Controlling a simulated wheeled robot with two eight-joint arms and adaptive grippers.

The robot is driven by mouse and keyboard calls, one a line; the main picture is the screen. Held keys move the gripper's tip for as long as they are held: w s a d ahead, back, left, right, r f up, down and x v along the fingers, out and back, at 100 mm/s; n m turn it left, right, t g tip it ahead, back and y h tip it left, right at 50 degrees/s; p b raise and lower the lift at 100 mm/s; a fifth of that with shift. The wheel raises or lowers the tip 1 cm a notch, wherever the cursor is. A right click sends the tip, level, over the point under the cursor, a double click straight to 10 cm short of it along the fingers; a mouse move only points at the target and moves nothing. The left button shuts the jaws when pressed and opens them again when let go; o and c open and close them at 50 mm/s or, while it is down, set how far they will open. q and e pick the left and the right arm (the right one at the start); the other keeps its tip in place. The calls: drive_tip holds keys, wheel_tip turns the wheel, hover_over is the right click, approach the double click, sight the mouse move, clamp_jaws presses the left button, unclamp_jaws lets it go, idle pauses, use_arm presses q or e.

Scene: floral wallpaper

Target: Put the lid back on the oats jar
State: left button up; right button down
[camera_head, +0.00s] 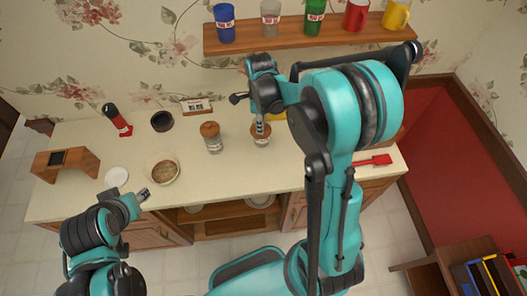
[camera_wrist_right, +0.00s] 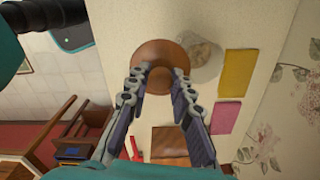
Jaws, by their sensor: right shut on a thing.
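My right gripper (camera_head: 260,128) reaches down over the counter and is shut on a round brown lid (camera_wrist_right: 155,52). In the wrist view the lid fills the gap between the fingertips (camera_wrist_right: 162,78). A clear jar with pale contents (camera_wrist_right: 204,62) shows partly behind the lid, on its wall side. In the head view the labelled jar (camera_head: 261,141) is directly below the lid. I cannot tell whether lid and rim touch. My left gripper (camera_head: 143,195) hangs near the counter's front edge, and its finger opening is too small to judge.
Another labelled jar with a brown lid (camera_head: 213,145) stands to the left. A red spatula (camera_head: 375,160) lies right.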

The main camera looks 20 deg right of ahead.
drive_tip(key=w+d+r+p, duration=0.2)
drive_tip(key=w+d+r, duration=0.1)
drive_tip(key=w, duration=0.3)
use_arm(q)
drive_tip(key=shift+s+f+b, duration=0.1)
drive_tip(key=shift+f+b, duration=0.95)
drive_tip(key=shift+b, duration=1.35)
use_arm(e)
wheel_tip(320, 180, down, 6)
drive_tip(key=shift+w, duration=0.15)
drive_tip(key=shift+f, duration=0.1)
use_arm(q)
drive_tip(key=shift+f+b, duration=0.6)
use_arm(e)
drive_tip(key=shift+f, duration=0.15)
drive_tip(key=c, duration=0.8)
unclamp_jaws()
drive_tip(key=shift+o, duration=0.2)
use_arm(q)
drive_tip(key=shift+r+p, duration=2.15)
drive_tip(key=shift+r, duration=0.05)
use_arm(e)
wheel_tip(320, 180, up, 7)
